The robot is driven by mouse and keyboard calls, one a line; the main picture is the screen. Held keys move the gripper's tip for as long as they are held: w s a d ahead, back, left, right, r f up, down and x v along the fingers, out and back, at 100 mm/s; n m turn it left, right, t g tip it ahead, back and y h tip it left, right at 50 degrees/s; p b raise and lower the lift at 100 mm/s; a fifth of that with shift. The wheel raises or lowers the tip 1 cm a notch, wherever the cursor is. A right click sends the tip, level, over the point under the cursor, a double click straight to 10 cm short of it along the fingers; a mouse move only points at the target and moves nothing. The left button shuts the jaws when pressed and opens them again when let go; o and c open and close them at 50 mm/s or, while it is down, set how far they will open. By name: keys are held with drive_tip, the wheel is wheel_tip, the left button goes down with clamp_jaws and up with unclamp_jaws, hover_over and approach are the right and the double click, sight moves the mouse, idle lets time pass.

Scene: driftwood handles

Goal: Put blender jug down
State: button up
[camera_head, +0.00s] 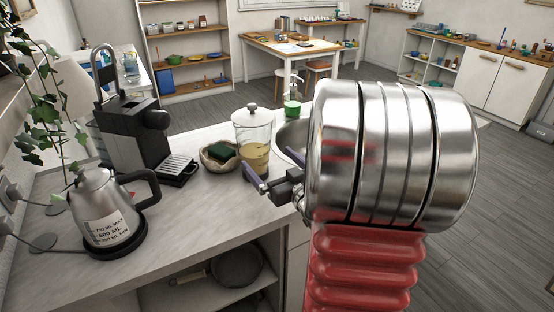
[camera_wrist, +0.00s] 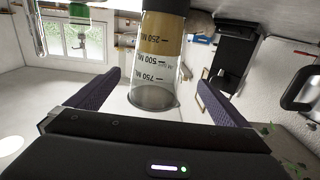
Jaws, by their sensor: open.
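My gripper (camera_head: 272,184) is at the near side of the jug, partly hidden behind my arm. In the wrist view my gripper (camera_wrist: 160,82) is open, with one purple finger to each side of the jug in the picture and a gap visible beside each. I cannot tell how far the fingers reach around it.
A bowl with a green sponge (camera_head: 219,152) sits just left of the jug. The coffee machine (camera_head: 140,130) and a steel kettle (camera_head: 103,205) stand further left. A sink (camera_head: 291,138) lies to the right, partly hidden by my arm.

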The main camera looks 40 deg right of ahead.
drive_tip(key=shift+s+d, duration=0.1)
drive_tip(key=shift+d, duration=0.1)
idle(0.3)
drive_tip(key=a+r+g, duration=0.2)
drive_tip(key=a+g, duration=0.4)
drive_tip(key=a, duration=0.7)
drive_tip(key=s+a+f+n+g+y, duration=0.1)
drive_tip(key=s+a+g+y, duration=0.3)
drive_tip(key=s+a, duration=1.2)
drive_tip(key=a+n+g, duration=0.1)
drive_tip(key=a+g, duration=0.1)
drive_tip(key=shift+a+f+n, duration=0.3)
drive_tip(key=shift+n, duration=0.1)
